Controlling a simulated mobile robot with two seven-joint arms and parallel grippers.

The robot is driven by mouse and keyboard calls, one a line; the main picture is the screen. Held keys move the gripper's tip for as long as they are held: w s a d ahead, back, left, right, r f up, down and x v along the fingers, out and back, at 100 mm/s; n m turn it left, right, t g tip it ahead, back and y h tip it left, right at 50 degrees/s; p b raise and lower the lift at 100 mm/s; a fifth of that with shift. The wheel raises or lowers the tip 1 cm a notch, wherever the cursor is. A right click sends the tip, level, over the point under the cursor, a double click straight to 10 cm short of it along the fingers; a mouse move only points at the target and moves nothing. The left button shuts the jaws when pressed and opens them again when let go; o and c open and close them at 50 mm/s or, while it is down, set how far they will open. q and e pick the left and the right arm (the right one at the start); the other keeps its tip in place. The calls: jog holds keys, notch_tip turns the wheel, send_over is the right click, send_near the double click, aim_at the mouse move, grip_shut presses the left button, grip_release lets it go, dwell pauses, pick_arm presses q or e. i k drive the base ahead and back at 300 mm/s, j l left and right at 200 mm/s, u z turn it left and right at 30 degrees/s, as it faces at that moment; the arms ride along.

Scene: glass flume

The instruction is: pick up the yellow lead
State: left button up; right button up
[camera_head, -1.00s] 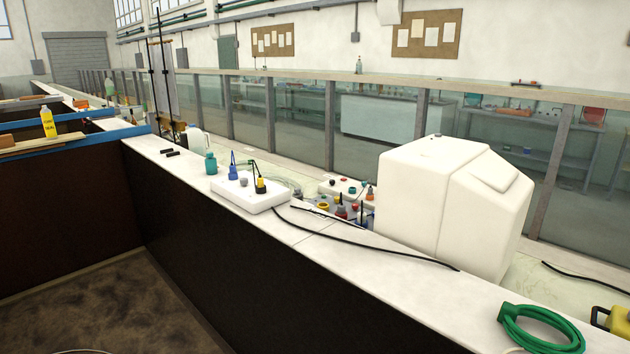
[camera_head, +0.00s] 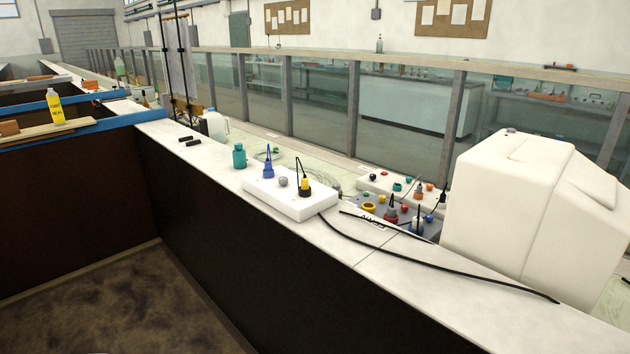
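A yellow plug with a black lead (camera_head: 305,184) stands upright in the white socket box (camera_head: 290,205) on the white ledge. A blue plug (camera_head: 268,170) stands in the same box to its left, with a grey round part between them. A black cable (camera_head: 430,261) runs from near the box's right end along the ledge to the right. Neither of my grippers is in view.
A large white tank (camera_head: 500,215) stands at the right. Two black bars (camera_head: 190,141) lie farther left. The ledge (camera_head: 335,247) is partly clear in front.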

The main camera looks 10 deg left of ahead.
aim_at(304, 180)
jog(key=i+j, duration=0.2)
jog(key=j, duration=0.15)
jog(key=i+j+z, duration=0.1)
jog(key=i+j, duration=0.35)
jog(key=j, duration=0.2)
jog(key=i+j+z, duration=0.15)
jog(key=j, duration=0.2)
jog(key=i+j, duration=0.25)
jog(key=j+z, duration=0.05)
jog(key=j, duration=0.05)
